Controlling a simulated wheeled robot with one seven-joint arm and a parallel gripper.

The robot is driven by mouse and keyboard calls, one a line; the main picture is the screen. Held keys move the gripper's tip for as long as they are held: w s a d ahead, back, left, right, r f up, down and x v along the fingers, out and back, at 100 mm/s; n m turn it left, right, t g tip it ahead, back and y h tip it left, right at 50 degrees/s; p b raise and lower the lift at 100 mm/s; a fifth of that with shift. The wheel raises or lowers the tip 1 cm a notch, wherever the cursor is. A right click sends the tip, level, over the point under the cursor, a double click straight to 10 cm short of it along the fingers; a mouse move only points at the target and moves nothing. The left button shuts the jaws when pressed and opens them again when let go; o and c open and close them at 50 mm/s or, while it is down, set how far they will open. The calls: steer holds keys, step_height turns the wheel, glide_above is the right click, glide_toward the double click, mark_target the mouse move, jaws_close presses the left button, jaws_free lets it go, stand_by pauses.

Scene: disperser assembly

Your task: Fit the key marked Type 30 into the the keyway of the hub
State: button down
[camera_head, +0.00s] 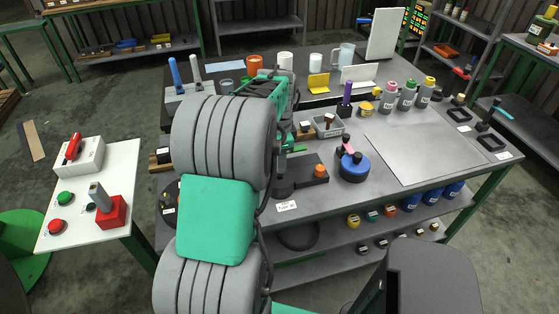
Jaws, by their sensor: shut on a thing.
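My gripper (291,149) is over the front part of the grey workbench, mostly hidden behind my own grey and green arm. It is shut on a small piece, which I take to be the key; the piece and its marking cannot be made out. Just below and right of the gripper is a dark fixture block (311,178) with an orange knob. Beside it, at the arm's edge, stands a dark round part (283,186), which may be the hub. Its keyway cannot be seen. A small white label (287,206) lies on the bench edge in front.
A grey parts bin (330,126) and a blue round part (353,168) stand close right of the gripper. Several bottles (407,95) stand farther back right. A bare metal plate (425,150) leaves free room on the right. A white control table (88,190) stands left.

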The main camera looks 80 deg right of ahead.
mark_target(280, 177)
steer(key=shift+f+b, duration=1.3)
steer(key=shift+f, duration=0.9)
steer(key=c, duration=1.1)
jaws_free()
step_height(280, 177, up, 8)
steer(key=shift+f+b, duration=0.1)
steer(key=shift+b, duration=0.25)
